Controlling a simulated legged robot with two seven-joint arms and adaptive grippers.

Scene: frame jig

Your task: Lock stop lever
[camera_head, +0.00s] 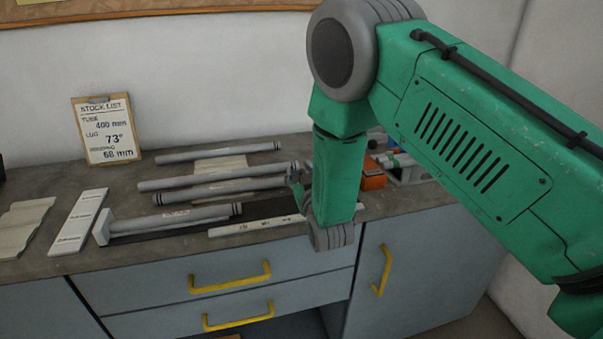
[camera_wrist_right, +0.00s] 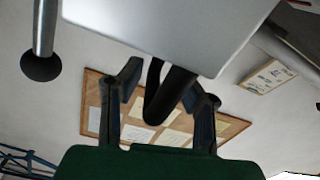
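My right gripper (camera_head: 297,187) is at the bench's front part, by the right ends of the grey tubes, partly hidden behind my green wrist. In the right wrist view its two dark fingers (camera_wrist_right: 162,85) stand apart. A black curved piece (camera_wrist_right: 163,103) shows between them, below a pale grey flat surface (camera_wrist_right: 165,25). I cannot tell whether this piece is the stop lever or whether a finger touches it. No stop lever can be made out clearly in the head view; my right arm hides part of the bench. My left gripper is not in view.
Several grey tubes (camera_head: 215,182) lie on the bench (camera_head: 60,255). A stock list clipboard (camera_head: 107,130) leans on the wall. An orange item (camera_head: 373,180) stands just right of my wrist. Drawers with yellow handles (camera_head: 230,280) are below.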

